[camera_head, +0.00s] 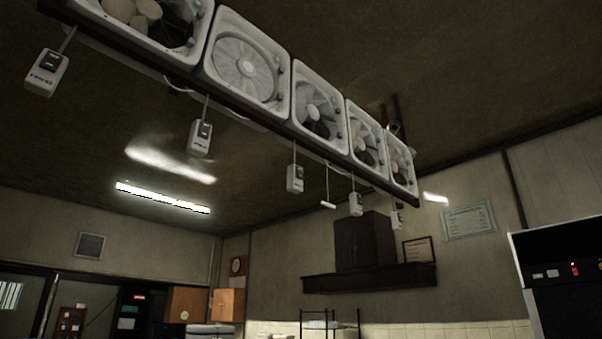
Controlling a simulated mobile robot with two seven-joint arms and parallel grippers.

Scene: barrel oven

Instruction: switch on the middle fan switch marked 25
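A row of white box fans hangs from a dark rail (240,112) under the ceiling. The middle fan (320,108) has a switch box (295,180) hanging below it on a cord. This box is pale with a dark rocker on its face. I cannot read a 25 on it, and I cannot tell whether its rocker is on or off. Similar switch boxes hang to its left (200,138) and right (356,204). Neither of my grippers is in view.
A larger-looking switch box (47,74) hangs at the far left. A white pull handle (328,205) hangs just right of the middle switch. A dark range hood (368,278) is on the back wall. A dark machine (565,270) stands at the right. The air around the switches looks clear.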

